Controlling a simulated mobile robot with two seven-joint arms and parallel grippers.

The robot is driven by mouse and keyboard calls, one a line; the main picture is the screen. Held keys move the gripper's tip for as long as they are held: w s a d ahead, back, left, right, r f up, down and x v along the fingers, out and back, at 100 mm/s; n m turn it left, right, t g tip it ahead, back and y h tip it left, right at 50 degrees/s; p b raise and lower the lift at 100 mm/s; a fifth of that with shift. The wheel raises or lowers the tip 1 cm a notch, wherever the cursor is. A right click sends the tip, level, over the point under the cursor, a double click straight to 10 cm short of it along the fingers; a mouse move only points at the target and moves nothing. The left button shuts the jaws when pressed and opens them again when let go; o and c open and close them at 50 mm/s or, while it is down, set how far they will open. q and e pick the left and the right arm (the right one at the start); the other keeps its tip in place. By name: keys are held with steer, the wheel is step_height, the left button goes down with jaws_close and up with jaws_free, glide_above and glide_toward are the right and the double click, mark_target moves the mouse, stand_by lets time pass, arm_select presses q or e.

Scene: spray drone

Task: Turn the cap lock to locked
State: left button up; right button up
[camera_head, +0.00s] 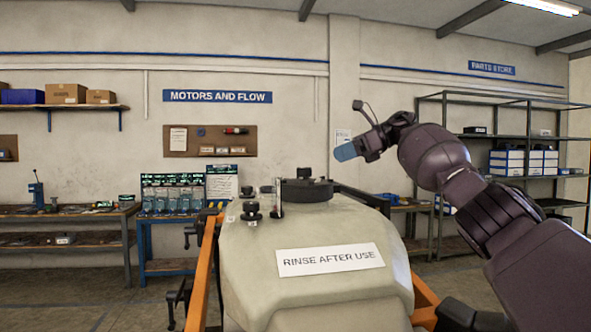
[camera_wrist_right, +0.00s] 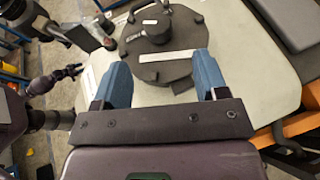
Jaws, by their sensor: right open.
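The cap lock (camera_head: 308,190) is a dark disc with a raised round knob, on top of the pale tank (camera_head: 315,285). In the right wrist view the cap (camera_wrist_right: 172,73) has a notched rim and a pale strip beside the knob. My right gripper (camera_head: 346,152) is above and to the right of the cap in the head view. Its blue fingers are apart and empty, and overlap the cap's near part in the wrist view. I cannot tell whether they touch it. A small purple part (camera_wrist_right: 52,80) at the wrist view's left may be my left gripper.
Small black fittings (camera_head: 251,209) and an upright tube (camera_head: 279,198) stand just left of the cap. A white label (camera_head: 330,259) is on the tank's front. An orange frame (camera_head: 202,275) surrounds the tank. Benches and shelves stand by the back wall. The air above the cap is clear.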

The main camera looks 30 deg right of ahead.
mark_target(304, 169)
steer(key=x, duration=0.4)
steer(key=shift+s+a, duration=0.2)
steer(key=shift+s, duration=0.05)
arm_select(q)
steer(key=shift+s+a, duration=0.1)
steer(key=shift+s, duration=0.5)
arm_select(e)
steer(key=x, duration=0.6)
steer(key=shift+w+a+f, duration=0.1)
steer(key=shift+w+a, duration=0.05)
steer(key=shift+w, duration=0.1)
arm_select(q)
steer(key=shift+f, duration=0.1)
arm_select(e)
steer(key=c, duration=0.9)
